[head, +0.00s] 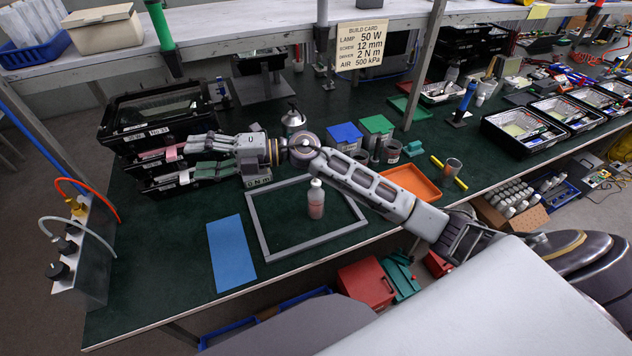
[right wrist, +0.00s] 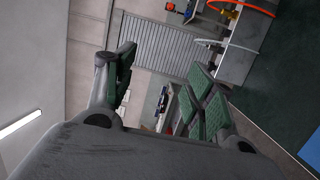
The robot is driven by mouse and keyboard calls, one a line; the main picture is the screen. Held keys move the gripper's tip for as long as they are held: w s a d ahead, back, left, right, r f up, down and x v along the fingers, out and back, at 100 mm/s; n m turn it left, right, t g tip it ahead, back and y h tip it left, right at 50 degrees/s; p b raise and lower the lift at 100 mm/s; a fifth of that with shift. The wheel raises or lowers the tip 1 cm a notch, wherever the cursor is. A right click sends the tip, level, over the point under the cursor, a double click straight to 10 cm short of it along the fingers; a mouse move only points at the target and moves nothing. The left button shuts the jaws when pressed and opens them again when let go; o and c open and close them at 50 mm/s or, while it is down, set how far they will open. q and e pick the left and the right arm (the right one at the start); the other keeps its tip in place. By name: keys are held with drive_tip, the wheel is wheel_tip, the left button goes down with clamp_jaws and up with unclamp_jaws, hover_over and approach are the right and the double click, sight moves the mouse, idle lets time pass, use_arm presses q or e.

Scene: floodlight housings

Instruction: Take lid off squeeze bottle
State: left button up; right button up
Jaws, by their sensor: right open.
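The squeeze bottle (head: 316,204) stands upright on the green bench mat, inside a grey rectangular frame (head: 262,236). Its body is pale with pinkish contents low down, and a white lid (head: 316,183) sits on top. My right gripper (head: 182,160) is open and empty, pointing left, to the left of and behind the bottle in the head view, near the black bins. In the right wrist view its green-padded fingers (right wrist: 165,85) stand apart with nothing between them, and the bottle does not show there. My left gripper is not in view.
Stacked black bins (head: 150,125) stand beside my right gripper. A blue sheet (head: 231,254) lies left of the frame. My right forearm passes above and behind the bottle.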

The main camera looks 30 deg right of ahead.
drive_tip(key=d+f+n+g+h, duration=0.4)
drive_tip(key=d+f+g+h, duration=0.1)
drive_tip(key=d+f+h, duration=0.4)
drive_tip(key=w+d+r+m+h, duration=0.1)
drive_tip(key=d+h, duration=0.7)
drive_tip(key=d, duration=1.2)
drive_tip(key=shift+w+d+m+h, duration=0.3)
drive_tip(key=shift+w+d+m, duration=0.1)
drive_tip(key=shift+w+m, duration=0.25)
drive_tip(key=p, duration=0.2)
hover_over(316, 180)
drive_tip(key=d, duration=0.1)
drive_tip(key=shift+w+f, duration=0.2)
drive_tip(key=shift+f, duration=1.95)
drive_tip(key=shift+w+f, duration=0.15)
drive_tip(key=shift+f, duration=1.95)
drive_tip(key=shift+f, duration=0.1)
